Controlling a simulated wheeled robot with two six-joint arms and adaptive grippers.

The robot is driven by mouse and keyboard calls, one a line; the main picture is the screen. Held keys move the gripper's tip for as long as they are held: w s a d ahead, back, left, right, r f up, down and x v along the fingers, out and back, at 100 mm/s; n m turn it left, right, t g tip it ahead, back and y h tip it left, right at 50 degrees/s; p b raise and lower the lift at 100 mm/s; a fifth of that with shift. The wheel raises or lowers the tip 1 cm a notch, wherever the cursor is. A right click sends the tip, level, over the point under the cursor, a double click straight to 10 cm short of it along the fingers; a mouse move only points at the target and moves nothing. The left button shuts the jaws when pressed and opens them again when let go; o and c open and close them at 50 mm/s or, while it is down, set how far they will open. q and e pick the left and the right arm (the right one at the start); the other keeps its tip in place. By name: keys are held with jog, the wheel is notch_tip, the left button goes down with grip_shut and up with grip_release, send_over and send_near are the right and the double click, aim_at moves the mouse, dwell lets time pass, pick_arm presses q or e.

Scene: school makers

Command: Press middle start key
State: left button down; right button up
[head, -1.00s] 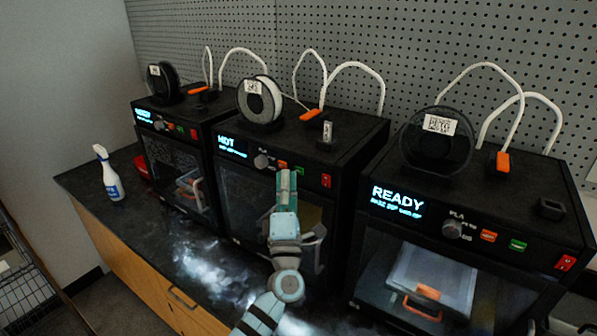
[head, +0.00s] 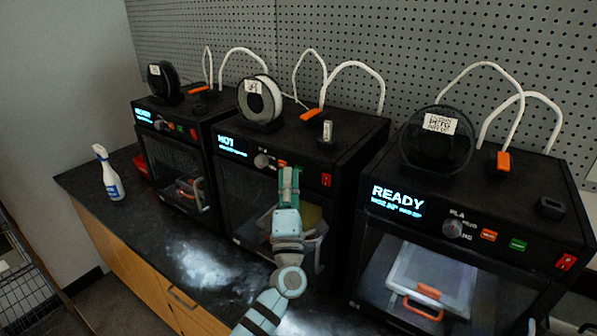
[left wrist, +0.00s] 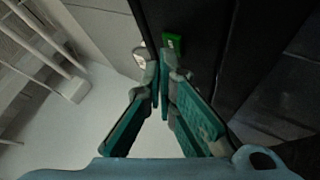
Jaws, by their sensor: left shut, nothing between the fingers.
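The middle printer (head: 345,150) is black, with a lit display (head: 231,144) that seems to read HOT, a grey knob (head: 262,161) and a red switch (head: 326,180) on its front panel. My left gripper (head: 289,172) is shut and empty, its teal fingers upright in front of this panel, covering most of the key area right of the knob. In the left wrist view the gripper (left wrist: 163,80) points at the dark panel, and a green key (left wrist: 173,42) shows just beyond the fingertips. I cannot tell whether they touch. My right gripper is not in view.
A right printer (head: 470,240) reads READY and has orange (head: 488,235) and green (head: 518,244) keys. A left printer (head: 165,165) stands beyond the middle one. A spray bottle (head: 108,175) stands on the dark counter (head: 140,245). The counter's front left is clear.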

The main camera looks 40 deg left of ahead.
pick_arm(q)
jog(key=shift+w, duration=0.15)
dwell(0.4)
jog(key=shift+s+p, duration=0.35)
jog(key=shift+s, duration=0.25)
jog(key=s+p, duration=0.2)
jog(key=s, duration=0.4)
jog(key=shift+p, duration=0.4)
